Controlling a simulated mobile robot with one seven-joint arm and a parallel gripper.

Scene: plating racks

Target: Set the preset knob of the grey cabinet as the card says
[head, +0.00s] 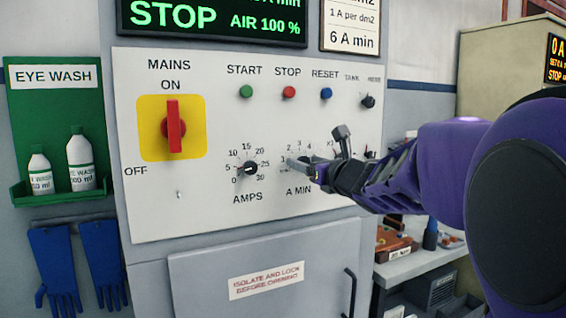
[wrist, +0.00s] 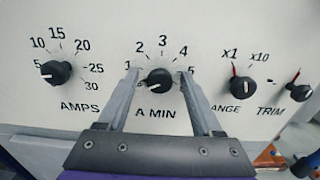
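The grey cabinet's white panel (head: 225,205) carries a knob labelled A MIN (wrist: 160,82). Its scale shows 2, 3, 4 and 5 around the top. My gripper (wrist: 160,74) is open, with one finger on each side of the A MIN knob. I cannot tell whether the fingers touch it. In the head view my gripper (head: 304,164) hides most of this knob.
The AMPS knob (wrist: 56,72) is left of my gripper; the RANGE knob (wrist: 236,87) and TRIM knob (wrist: 299,92) are right. The red mains switch (head: 174,126) and green, red and blue buttons sit above. A cluttered bench (head: 415,264) stands at the right.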

